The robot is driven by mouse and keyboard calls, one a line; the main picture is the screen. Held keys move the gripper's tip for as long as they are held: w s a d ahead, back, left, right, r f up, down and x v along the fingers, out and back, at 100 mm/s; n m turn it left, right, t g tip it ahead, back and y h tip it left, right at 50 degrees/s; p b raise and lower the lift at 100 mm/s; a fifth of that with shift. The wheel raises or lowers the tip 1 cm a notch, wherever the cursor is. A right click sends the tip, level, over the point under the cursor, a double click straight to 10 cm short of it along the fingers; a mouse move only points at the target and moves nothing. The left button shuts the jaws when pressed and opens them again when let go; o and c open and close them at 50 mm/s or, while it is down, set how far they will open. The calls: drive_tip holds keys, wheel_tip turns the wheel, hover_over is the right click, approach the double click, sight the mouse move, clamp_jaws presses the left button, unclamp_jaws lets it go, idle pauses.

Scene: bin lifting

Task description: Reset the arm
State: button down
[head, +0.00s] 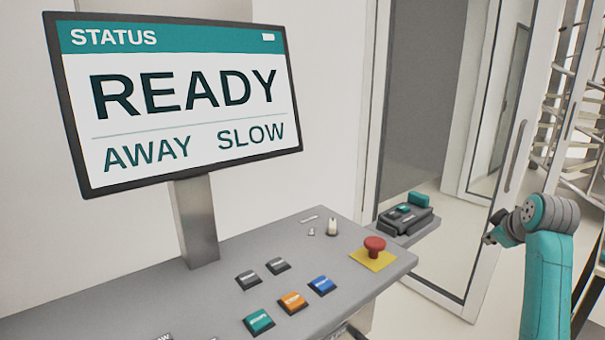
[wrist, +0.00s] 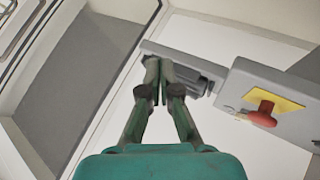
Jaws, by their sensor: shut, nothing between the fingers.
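My teal arm stands at the right of the head view, bent at its joint, with my gripper (head: 490,240) at its left end, small and partly hidden by the arm. In the wrist view my gripper (wrist: 157,80) points up the picture with its two dark fingertips together and nothing between them. Past the fingertips is the small grey shelf (wrist: 160,48) with a dark device (wrist: 205,75) on it, partly hidden by the fingers. In the head view the device (head: 402,218) has teal parts and sits left of my gripper, apart from it.
A grey control panel (head: 215,290) carries several coloured buttons and a red mushroom button (head: 374,246) on a yellow plate. Its screen (head: 180,95) reads STATUS, READY, AWAY SLOW. A glass door (head: 497,190) and metal racks (head: 575,100) stand behind my arm.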

drive_tip(key=s+a+f+m+t, duration=0.1)
drive_tip(key=s+a+f, duration=0.35)
drive_tip(key=f, duration=0.55)
drive_tip(key=s+a+f+m, duration=0.1)
drive_tip(key=s+a+f, duration=0.35)
drive_tip(key=f, duration=0.45)
drive_tip(key=s+a+f+m+t, duration=0.1)
drive_tip(key=s+a+f, duration=0.3)
drive_tip(key=f, duration=0.6)
drive_tip(key=s+a+f, duration=0.6)
drive_tip(key=s, duration=0.3)
drive_tip(key=s+a+m+t, duration=0.1)
drive_tip(key=s+a, duration=0.3)
drive_tip(key=s, duration=0.7)
drive_tip(key=s+a+m+t, duration=0.1)
drive_tip(key=s+a, duration=0.2)
drive_tip(key=s, duration=0.9)
drive_tip(key=s+a+r, duration=0.1)
drive_tip(key=s+r, duration=0.5)
drive_tip(key=s, duration=0.2)
drive_tip(key=s+a+r+m+t+y, duration=0.1)
drive_tip(key=s+a+r, duration=0.1)
drive_tip(key=s+r, duration=0.4)
drive_tip(key=s, duration=0.3)
drive_tip(key=shift+m+t+y, duration=0.3)
